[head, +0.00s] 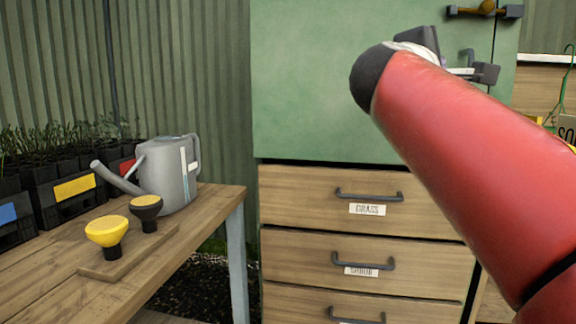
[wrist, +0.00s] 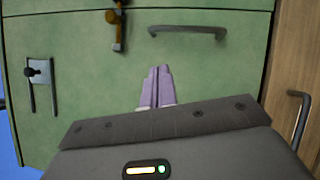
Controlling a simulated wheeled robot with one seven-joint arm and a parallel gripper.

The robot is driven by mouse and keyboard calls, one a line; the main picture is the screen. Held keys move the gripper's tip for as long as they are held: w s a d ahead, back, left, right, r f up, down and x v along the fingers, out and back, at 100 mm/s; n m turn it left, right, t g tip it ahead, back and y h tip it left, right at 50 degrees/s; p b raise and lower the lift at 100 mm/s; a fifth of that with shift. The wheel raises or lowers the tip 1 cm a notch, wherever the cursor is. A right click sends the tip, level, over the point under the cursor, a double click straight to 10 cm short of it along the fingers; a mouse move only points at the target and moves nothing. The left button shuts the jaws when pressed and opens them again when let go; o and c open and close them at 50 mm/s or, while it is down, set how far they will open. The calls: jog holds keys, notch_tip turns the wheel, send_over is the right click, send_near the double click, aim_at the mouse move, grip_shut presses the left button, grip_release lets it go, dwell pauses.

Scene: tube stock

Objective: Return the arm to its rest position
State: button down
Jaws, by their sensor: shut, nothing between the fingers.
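My arm (head: 455,150) is red and reaches up from the lower right across the head view, in front of the green cabinet (head: 310,80). My gripper (wrist: 157,88) shows in the wrist view with its two pale fingers together and nothing between them. It points at the green cabinet front, which also shows in the wrist view (wrist: 90,75). In the head view the fingers are hard to make out behind the arm. A dark handle (wrist: 188,31) and a brass latch (wrist: 117,30) are on the cabinet front beyond the fingers.
Wooden drawers (head: 290,188) with dark handles sit below the green front, one labelled GRASS. At left a wooden bench (head: 190,235) holds a grey watering can (head: 175,175), yellow (head: 108,232) and black (head: 147,208) sprinkler-like heads on a board, and trays of seedlings (head: 65,180).

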jog(key=s+a+f+m+g+y+p, duration=0.1)
jog(key=s+f+m+y, duration=0.15)
jog(key=f, duration=0.55)
jog(key=s+a+f+m+g+y+p, duration=0.1)
jog(key=s+f+g+y, duration=0.15)
jog(key=f, duration=0.55)
jog(key=s+a+f+m+g+y, duration=0.1)
jog(key=s+a+f+m+y, duration=0.15)
jog(key=f, duration=0.55)
jog(key=s+a+f+m+g+y+p, duration=0.1)
jog(key=s+a+f+m+y, duration=0.1)
jog(key=s+f, duration=0.4)
jog(key=s+a+f+m+g+y+p, duration=0.1)
jog(key=s+a+f+m+g+y, duration=0.1)
jog(key=f, duration=1)
jog(key=s+a+m+y, duration=0.1)
jog(key=s+a+y, duration=0.1)
jog(key=s+a, duration=0.1)
jog(key=shift+s+a+f, duration=0.25)
jog(key=shift+s+a, duration=0.1)
jog(key=shift+s, duration=0.3)
jog(key=shift+g+y, duration=0.25)
